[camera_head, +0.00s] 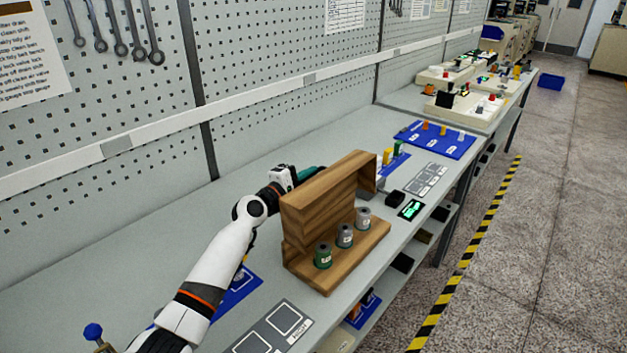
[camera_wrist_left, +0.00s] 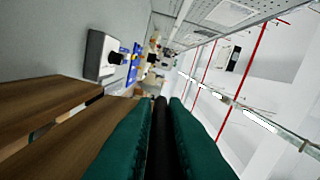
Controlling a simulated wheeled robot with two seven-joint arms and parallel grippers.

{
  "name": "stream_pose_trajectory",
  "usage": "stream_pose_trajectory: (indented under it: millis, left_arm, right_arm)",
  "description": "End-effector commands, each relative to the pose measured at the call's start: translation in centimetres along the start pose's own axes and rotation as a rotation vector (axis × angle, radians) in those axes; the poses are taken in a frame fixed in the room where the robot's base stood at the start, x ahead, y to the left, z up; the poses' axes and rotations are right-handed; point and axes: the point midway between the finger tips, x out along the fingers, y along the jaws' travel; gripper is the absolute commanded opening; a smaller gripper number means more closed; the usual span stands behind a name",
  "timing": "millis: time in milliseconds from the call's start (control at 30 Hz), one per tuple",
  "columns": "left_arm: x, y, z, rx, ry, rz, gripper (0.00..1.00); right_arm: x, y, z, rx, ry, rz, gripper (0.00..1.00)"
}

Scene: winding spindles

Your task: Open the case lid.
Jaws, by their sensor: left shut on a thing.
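The wooden case (camera_head: 335,264) stands on the bench with its lid (camera_head: 322,203) raised, roughly upright along the back edge of the base. Three spools, a green one (camera_head: 323,255) and two grey ones, stand upright in the base. My left gripper (camera_head: 308,172) is behind the lid. Its green fingers (camera_wrist_left: 160,135) are close together around a narrow dark part, probably of the lid; their contact is hidden in the head view. Wood of the case (camera_wrist_left: 50,125) shows beside the fingers in the left wrist view. My right gripper is not in view.
A blue board (camera_head: 437,140) with small coloured pieces lies farther along the bench. A small black device with a green display (camera_head: 411,209) sits right of the case. A marked grey plate (camera_head: 272,331) lies in front, near the bench edge. The pegboard wall runs behind.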

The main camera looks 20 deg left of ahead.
Motion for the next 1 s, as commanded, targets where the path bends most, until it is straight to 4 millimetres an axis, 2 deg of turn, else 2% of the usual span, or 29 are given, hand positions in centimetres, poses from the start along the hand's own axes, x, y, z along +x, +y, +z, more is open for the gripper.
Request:
stream_pose_trajectory:
  millis: [633, 667, 767, 800, 1000]
  left_arm:
    - [0.07, -0.1, 0.38, -0.054, 0.004, -0.002, 0.0]
    - [0.07, -0.1, 0.38, -0.054, 0.004, -0.003, 0.14]
    - [0.06, -0.08, 0.4, -0.054, 0.003, -0.002, 0.3]
    - [0.05, -0.06, 0.42, -0.054, 0.003, -0.002, 0.33]
    - [0.03, 0.03, 0.48, -0.053, 0.001, -0.001, 0.33]
  right_arm:
    - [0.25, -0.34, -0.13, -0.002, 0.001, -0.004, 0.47]
    - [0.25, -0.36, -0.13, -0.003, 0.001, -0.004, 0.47]
    - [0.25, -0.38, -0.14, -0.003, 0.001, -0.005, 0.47]
    - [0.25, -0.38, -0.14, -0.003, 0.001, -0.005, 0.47]
    - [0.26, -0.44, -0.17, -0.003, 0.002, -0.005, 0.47]
